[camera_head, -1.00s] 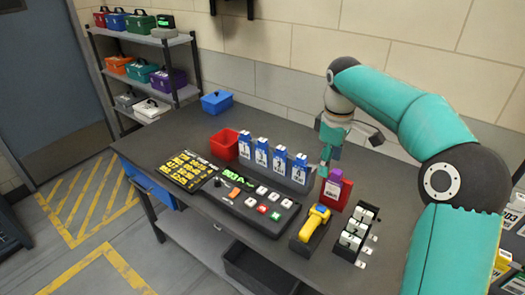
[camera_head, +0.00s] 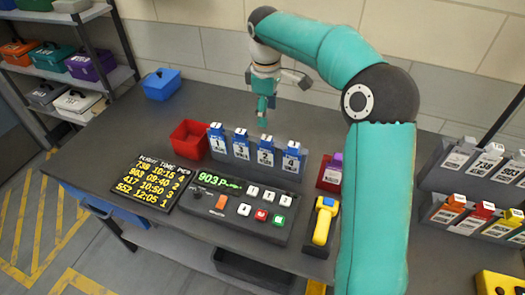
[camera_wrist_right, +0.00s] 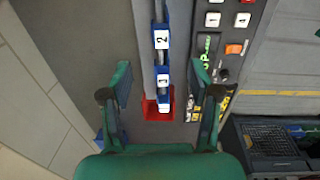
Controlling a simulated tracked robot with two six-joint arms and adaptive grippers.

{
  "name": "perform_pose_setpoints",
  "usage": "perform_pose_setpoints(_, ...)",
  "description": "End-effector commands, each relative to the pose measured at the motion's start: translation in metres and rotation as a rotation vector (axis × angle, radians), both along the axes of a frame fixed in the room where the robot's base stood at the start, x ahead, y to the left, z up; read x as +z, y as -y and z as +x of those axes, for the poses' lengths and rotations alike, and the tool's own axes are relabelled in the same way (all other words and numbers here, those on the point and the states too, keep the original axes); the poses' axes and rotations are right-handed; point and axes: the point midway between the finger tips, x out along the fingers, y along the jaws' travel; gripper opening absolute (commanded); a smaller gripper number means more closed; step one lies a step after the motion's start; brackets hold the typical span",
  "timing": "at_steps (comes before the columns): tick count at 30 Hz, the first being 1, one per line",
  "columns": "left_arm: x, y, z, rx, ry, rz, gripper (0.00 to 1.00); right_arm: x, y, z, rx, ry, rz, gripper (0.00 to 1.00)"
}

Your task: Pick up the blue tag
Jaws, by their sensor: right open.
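I cannot tell which one the task means. My right gripper (camera_head: 262,108) is above and behind the row, apart from the tags. In the right wrist view it is open and empty (camera_wrist_right: 160,76), its fingers on either side of the row, with tag 2 (camera_wrist_right: 161,39) farther up the picture. My left gripper is not in view.
A red bin (camera_head: 189,139) stands left of the rack. A control panel (camera_head: 240,205) and a timetable board (camera_head: 158,184) lie in front. A yellow scanner (camera_head: 324,221) and a red holder with a purple-topped tag (camera_head: 330,172) are at right. The table's back left is mostly clear.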

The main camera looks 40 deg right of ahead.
Motion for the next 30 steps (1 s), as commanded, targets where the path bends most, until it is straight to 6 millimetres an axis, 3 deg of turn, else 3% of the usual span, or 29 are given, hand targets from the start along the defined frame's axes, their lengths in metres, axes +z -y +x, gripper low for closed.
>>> perform_pose_setpoints(3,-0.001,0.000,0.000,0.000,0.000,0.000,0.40,-0.030,0.001,0.000,0.002,-0.008,0.002,0.61)
perform_pose_setpoints(9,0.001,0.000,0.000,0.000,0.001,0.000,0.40,-0.066,0.003,0.003,0.001,-0.006,0.000,0.61)
perform_pose_setpoints(19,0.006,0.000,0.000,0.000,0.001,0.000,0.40,-0.090,0.004,0.004,0.001,-0.004,0.001,0.61)
perform_pose_setpoints(30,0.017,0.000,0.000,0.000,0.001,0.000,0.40,-0.133,0.007,0.005,0.001,-0.003,0.001,0.61)
